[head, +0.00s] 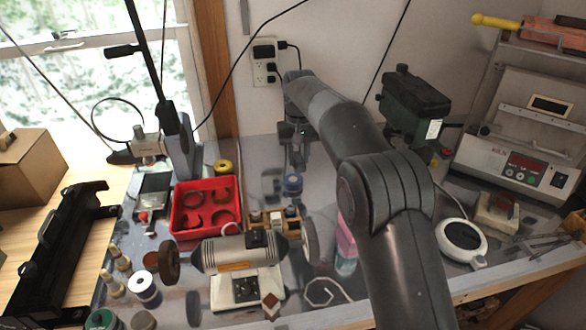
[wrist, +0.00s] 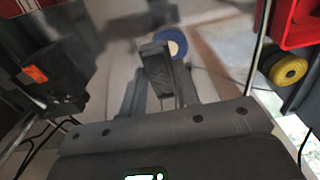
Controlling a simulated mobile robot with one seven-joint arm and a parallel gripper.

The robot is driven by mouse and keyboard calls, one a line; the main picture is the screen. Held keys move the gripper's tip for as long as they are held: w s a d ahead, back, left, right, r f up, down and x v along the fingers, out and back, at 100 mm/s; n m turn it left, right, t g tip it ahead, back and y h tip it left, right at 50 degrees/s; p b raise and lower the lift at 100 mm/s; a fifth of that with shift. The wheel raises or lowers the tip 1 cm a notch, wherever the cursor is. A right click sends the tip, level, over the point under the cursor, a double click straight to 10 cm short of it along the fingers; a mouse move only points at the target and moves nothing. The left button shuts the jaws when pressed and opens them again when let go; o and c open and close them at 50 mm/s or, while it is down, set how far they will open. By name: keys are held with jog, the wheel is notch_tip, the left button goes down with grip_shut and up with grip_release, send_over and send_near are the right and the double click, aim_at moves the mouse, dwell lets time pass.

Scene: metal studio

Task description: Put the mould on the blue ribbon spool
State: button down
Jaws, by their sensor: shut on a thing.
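The blue ribbon spool (head: 293,184) lies on the bench below my gripper in the head view. In the wrist view the spool (wrist: 171,42) shows as a blue ring with a pale centre, just past the held piece. My gripper (head: 294,148) is at the back of the bench, near the wall. In the wrist view my gripper (wrist: 160,88) is shut on a dark grey block, the mould (wrist: 155,62), between its fingers. The mould appears to be above the bench and apart from the spool. Its outline is hard to make out in the head view.
A red tray (head: 178,226) with dark curved pieces and a yellow spool (head: 223,166) stand left. A wooden holder (head: 291,226) and a bench grinder (head: 240,262) stand in front. A dark green machine (head: 412,104) stands right. The bench around the blue spool looks fairly clear.

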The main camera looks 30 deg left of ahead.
jog(key=shift+s+a+f, duration=0.15)
jog(key=shift+a+f, duration=0.3)
jog(key=shift+a, duration=0.35)
jog(key=shift+f, duration=2)
jog(key=shift+f, duration=0.15)
jog(key=c, duration=1.1)
grip_release()
notch_tip(320, 180, up, 12)
jog(key=shift+f, duration=0.2)
jog(key=shift+r, duration=0.35)
